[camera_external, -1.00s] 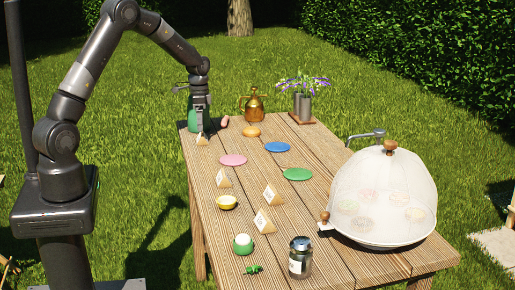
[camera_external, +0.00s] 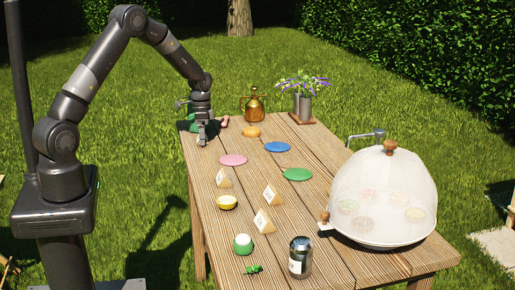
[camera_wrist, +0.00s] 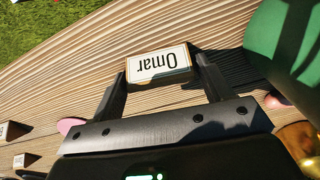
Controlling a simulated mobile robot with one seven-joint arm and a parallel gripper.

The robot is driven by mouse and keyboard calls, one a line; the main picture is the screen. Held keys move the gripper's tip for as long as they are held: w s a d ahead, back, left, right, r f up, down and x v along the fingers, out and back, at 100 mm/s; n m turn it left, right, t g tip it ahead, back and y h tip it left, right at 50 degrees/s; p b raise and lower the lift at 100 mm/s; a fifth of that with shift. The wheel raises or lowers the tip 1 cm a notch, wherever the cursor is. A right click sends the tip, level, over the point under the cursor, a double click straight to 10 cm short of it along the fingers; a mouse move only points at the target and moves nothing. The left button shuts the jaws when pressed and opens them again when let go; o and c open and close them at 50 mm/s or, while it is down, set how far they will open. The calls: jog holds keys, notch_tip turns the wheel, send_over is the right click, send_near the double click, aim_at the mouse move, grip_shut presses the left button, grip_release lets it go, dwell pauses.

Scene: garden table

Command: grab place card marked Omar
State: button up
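The place card marked Omar (camera_wrist: 160,64) is a small white-faced wooden block standing on the table; its lettering appears upside down in the wrist view. My gripper (camera_wrist: 161,74) is lowered over it, one finger at each short end of the card, with the fingers spread about the card's width. Contact with the card is hard to make out. In the external view my gripper (camera_external: 203,140) is at the far left corner of the table and hides most of the card.
A green object (camera_wrist: 288,40) stands close to the right finger. A copper pot (camera_external: 255,105) and a flower vase (camera_external: 303,107) stand at the back. Two other place cards (camera_external: 223,178) (camera_external: 264,221) stand nearer the front. A mesh dome (camera_external: 383,195) covers the right side.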

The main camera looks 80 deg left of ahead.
jog(key=c, duration=0.6)
jog(key=shift+r, duration=0.15)
jog(key=shift+c, duration=0.2)
